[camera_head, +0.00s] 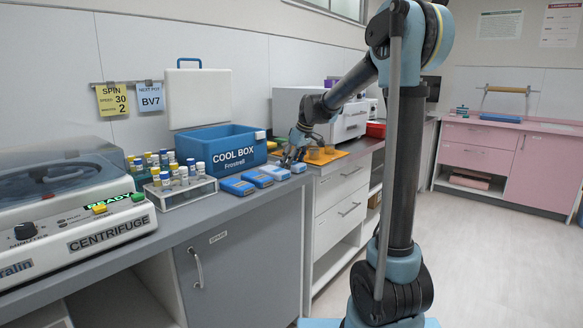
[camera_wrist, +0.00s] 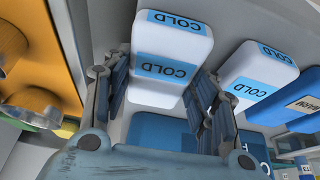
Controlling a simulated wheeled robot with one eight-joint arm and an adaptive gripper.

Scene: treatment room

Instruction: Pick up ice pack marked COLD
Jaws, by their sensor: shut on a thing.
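My gripper (camera_head: 290,158) reaches down to the counter beside the cool box. In the wrist view my gripper (camera_wrist: 163,75) has one finger on each side of a white and blue ice pack (camera_wrist: 172,50) marked COLD and is shut on it. This ice pack also shows in the head view (camera_head: 275,172), at the right end of a short row. I cannot tell whether it is clear of the counter. A second COLD ice pack (camera_wrist: 258,78) lies beside it, also seen in the head view (camera_head: 258,179). A darker blue pack (camera_head: 237,187) lies further left.
The blue cool box (camera_head: 232,155) stands behind the packs. A rack of capped tubes (camera_head: 180,192) and the centrifuge (camera_head: 75,215) stand to the left. Open floor lies at the right.

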